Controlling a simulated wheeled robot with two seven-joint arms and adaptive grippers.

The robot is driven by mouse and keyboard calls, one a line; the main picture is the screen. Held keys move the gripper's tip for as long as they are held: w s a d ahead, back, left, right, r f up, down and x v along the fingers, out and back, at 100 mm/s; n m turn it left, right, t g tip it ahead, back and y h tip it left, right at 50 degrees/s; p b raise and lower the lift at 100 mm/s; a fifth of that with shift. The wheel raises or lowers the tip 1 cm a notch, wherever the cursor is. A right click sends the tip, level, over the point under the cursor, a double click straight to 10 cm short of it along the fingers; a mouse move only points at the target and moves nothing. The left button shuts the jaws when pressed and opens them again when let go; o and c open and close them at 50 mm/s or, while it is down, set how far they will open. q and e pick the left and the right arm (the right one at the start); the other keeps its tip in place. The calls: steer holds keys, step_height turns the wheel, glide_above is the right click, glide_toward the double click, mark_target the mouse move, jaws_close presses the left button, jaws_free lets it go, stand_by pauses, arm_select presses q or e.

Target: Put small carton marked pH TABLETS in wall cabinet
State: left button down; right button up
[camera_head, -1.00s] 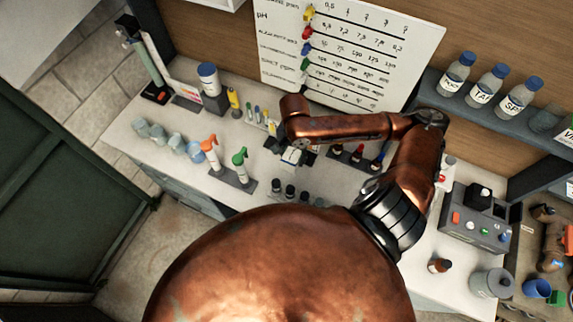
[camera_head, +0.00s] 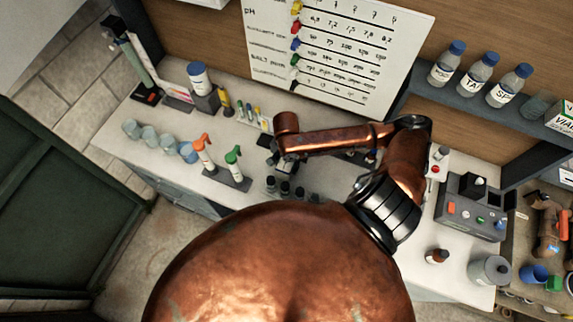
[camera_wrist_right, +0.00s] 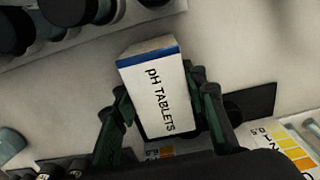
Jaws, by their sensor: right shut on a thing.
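The small carton marked pH TABLETS (camera_wrist_right: 160,97) is white with a blue band along its upper edge. In the right wrist view it stands out between the two dark fingers of my right gripper (camera_wrist_right: 160,90), which is shut on its sides. In the head view my right gripper (camera_head: 277,156) is over the middle of the bench, mostly hidden below its copper arm, and I cannot make out the carton there. I cannot tell whether the carton touches the bench. A white box edge (camera_head: 208,2) at the top may be the wall cabinet; its inside is not visible. My left gripper is not in view.
The white bench (camera_head: 150,155) holds spray bottles (camera_head: 233,160), cups (camera_head: 150,136) and dark-capped bottles (camera_head: 284,188) close to the gripper. A chart board (camera_head: 335,50) leans behind. A shelf (camera_head: 440,93) with blue-capped bottles is at right. A grey device (camera_head: 470,208) stands below it.

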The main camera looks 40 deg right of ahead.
steer(key=o, duration=1.2)
steer(key=shift+f, duration=0.1)
